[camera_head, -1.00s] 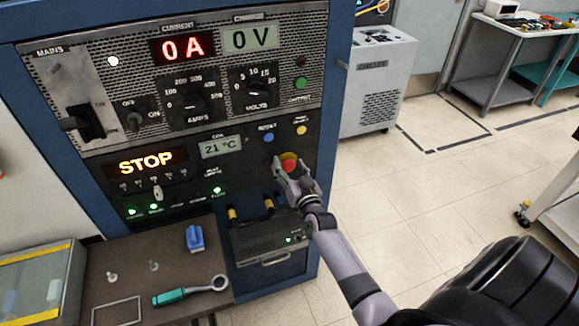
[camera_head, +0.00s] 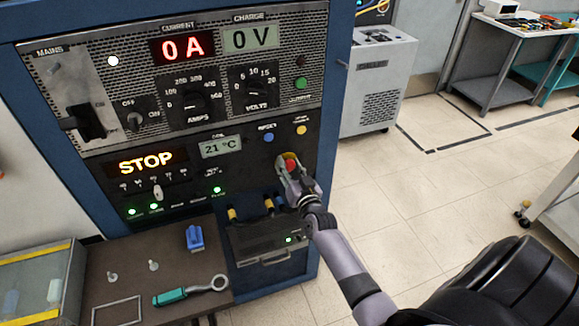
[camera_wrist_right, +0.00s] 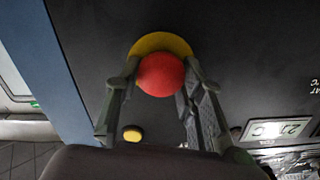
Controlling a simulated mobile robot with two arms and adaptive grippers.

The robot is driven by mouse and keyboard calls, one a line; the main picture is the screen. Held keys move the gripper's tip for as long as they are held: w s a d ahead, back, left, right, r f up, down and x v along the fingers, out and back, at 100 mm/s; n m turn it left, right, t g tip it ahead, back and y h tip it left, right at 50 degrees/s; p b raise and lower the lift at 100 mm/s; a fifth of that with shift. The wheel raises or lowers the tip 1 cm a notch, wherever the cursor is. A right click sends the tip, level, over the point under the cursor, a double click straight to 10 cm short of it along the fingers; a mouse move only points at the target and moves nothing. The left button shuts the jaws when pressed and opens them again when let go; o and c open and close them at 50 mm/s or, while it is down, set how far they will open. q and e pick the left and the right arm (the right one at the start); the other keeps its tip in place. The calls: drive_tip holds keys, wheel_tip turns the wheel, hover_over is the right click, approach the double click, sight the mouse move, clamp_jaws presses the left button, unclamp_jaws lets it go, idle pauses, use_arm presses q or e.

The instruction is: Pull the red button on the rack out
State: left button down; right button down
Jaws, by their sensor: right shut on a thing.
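The red button (camera_head: 290,164) sits on the lower right of the rack's dark front panel (camera_head: 240,175), with a yellow ring (camera_wrist_right: 162,43) behind it. The "STOP" display (camera_head: 146,161) is lit orange to its left. My right gripper (camera_head: 288,168) is at the button. In the right wrist view the red button (camera_wrist_right: 161,75) is between the two fingertips of my right gripper (camera_wrist_right: 157,82), one on each side, and they are shut on it. The fingers hide part of the button in the head view. My left gripper is not in view.
A blue button (camera_head: 268,137) and a yellow button (camera_head: 302,130) are above the red one. A drawer-like unit (camera_head: 268,242) with yellow-banded plugs is below. A side table (camera_head: 130,255) holds a ring-ended tool (camera_head: 190,290) and a blue block (camera_head: 194,238). Open floor lies right of the rack.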

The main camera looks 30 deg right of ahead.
drive_tip(key=shift+p+v, duration=0.65)
drive_tip(key=shift+v, duration=0.3)
drive_tip(key=shift+f, duration=0.1)
drive_tip(key=c, duration=1)
unclamp_jaws()
drive_tip(key=shift+c, duration=0.2)
drive_tip(key=v, duration=1.2)
drive_tip(key=shift+f, duration=0.1)
